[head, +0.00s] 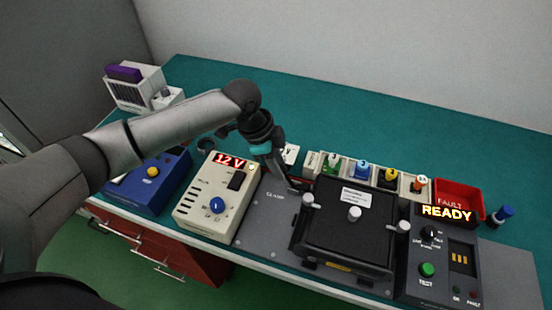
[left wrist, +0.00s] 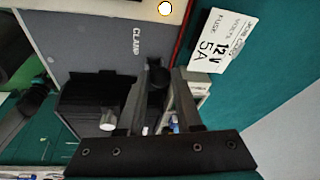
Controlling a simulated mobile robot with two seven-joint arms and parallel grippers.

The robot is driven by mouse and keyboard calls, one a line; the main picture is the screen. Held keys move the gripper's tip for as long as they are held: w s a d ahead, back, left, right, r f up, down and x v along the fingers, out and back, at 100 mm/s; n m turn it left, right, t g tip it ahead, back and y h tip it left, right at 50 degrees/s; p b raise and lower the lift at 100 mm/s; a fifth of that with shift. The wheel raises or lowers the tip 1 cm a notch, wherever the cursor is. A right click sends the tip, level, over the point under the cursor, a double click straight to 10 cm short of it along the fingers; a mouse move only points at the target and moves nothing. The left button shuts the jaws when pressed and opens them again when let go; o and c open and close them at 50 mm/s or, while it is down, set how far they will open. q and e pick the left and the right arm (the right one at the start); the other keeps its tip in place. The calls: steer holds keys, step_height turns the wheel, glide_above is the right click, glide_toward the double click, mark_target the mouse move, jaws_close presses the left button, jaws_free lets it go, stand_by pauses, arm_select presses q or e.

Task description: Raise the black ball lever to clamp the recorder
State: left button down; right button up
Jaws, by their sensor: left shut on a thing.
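The recorder (head: 345,245) is a black box with a white label and pale knobs, seated on the grey test fixture (head: 262,215). In the left wrist view the recorder (left wrist: 88,98) is at the left. My left gripper (head: 290,184) reaches down at the recorder's back left corner, by the CLAMP label. In the left wrist view the black ball lever (left wrist: 158,74) sits between the fingertips of my left gripper (left wrist: 159,78), which is shut on it. In the head view the gripper mostly hides the lever. My right gripper is not in view.
A cream supply (head: 207,190) reading 12 V and a blue box (head: 150,185) stand left of the fixture. A READY panel (head: 428,270) is at right, with a red tray (head: 458,197) behind. Coloured-top parts in pale holders (head: 345,168) line the back.

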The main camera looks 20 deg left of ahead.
mark_target(289, 181)
arm_select(q)
steer(key=d+y+p, duration=0.1)
steer(key=p, duration=0.1)
steer(key=d+r+y+p, duration=0.1)
steer(key=p, duration=0.1)
steer(key=y+p, duration=0.1)
steer(key=p, duration=0.1)
steer(key=shift+d+r, duration=0.25)
steer(key=shift+d, duration=0.15)
steer(key=shift+d+y+p, duration=0.45)
steer(key=shift+y+p, duration=0.2)
steer(key=shift+y, duration=0.15)
steer(key=shift+d+f+m+y+p, duration=0.15)
steer(key=shift+d+m+y+p, duration=0.15)
steer(key=shift+d+y+p, duration=0.35)
steer(key=shift+a, duration=0.15)
steer(key=c, duration=0.6)
jaws_free()
steer(key=shift+s, duration=0.1)
steer(key=v, duration=1)
steer(key=p+v, duration=0.1)
steer(key=v, duration=0.4)
steer(key=shift+s+d, duration=0.1)
steer(key=shift+d, duration=0.2)
